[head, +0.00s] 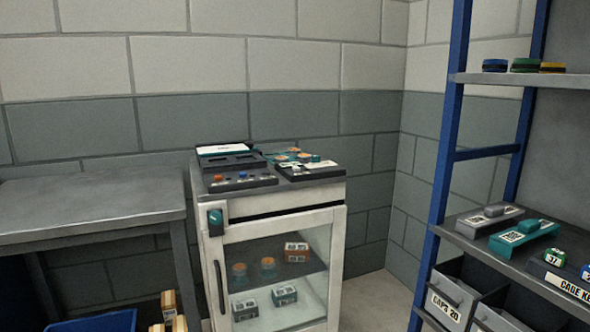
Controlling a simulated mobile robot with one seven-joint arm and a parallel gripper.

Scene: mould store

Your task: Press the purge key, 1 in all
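A dark control unit (238,170) with a raised back part and a pale label stands on the left of a white cabinet's top. Its sloped front has small round keys: an orange-red one (218,178), a blue one (243,175) and another orange-red one (265,172). The lettering is too small to read, so I cannot tell which is the purge key. My gripper is not in view.
The white cabinet (272,205) has a shut glass door with several items inside. A dark tray (310,172) sits right of the unit. A grey table (85,205) stands left; blue-framed shelves (435,190) with bins stand right.

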